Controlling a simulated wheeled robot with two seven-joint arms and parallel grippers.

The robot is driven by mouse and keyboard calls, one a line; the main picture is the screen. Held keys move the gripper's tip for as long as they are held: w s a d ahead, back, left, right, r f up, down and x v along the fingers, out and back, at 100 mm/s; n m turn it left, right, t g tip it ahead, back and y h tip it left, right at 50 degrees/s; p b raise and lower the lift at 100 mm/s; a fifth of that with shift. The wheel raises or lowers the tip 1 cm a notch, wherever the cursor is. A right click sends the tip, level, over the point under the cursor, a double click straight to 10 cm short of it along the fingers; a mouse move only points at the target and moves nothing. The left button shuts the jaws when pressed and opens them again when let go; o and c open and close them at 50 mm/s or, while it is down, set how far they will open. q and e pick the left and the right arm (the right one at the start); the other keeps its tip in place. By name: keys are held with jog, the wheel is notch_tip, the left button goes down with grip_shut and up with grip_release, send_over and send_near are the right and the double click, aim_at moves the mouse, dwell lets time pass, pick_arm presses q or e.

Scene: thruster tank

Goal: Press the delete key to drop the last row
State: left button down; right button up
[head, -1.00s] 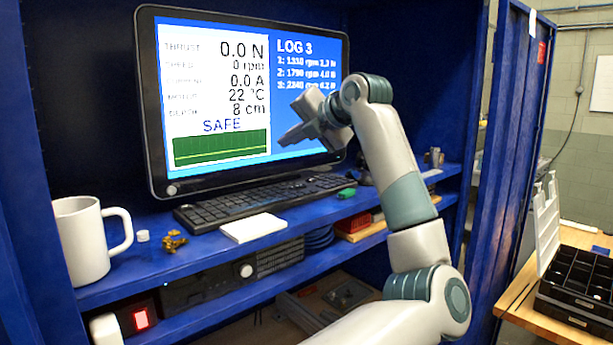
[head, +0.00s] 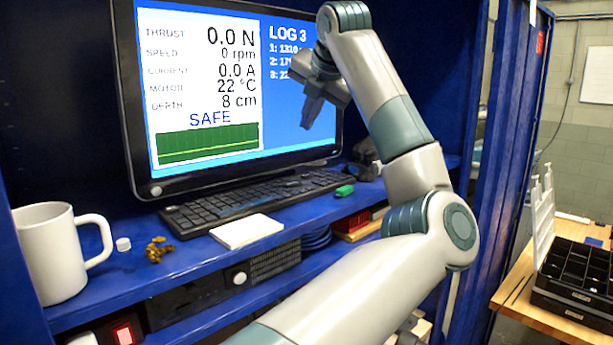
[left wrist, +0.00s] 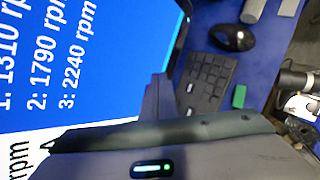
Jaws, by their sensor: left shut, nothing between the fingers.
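The black keyboard (head: 250,200) lies on the blue shelf below the monitor. Its right end also shows in the left wrist view (left wrist: 212,78); I cannot make out which key is delete. The monitor (head: 205,95) shows LOG 3 with rows 1 to 3; in the left wrist view (left wrist: 60,60) they read 1310, 1790 and 2240 rpm. My left gripper (head: 311,122) is shut and empty, pointing down in front of the screen's right part, above the keyboard's right end and apart from it. It hides part of the log. My right gripper is not in view.
A green block (head: 344,191) lies just right of the keyboard, and a white pad (head: 246,231) in front of it. A black mouse (left wrist: 232,38) shows in the left wrist view. A white mug (head: 50,250), a small white cap and a brass part stand at left.

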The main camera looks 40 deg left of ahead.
pick_arm(q)
jog(key=b, duration=0.4)
send_over(307, 177)
notch_tip(307, 177, down, 7)
jog(key=shift+w+d+f, duration=0.1)
jog(key=shift+f, duration=0.05)
jog(key=shift+f+b, duration=0.65)
jog(key=shift+b, duration=0.05)
jog(key=shift+f, duration=0.1)
dwell(0.7)
dwell(0.6)
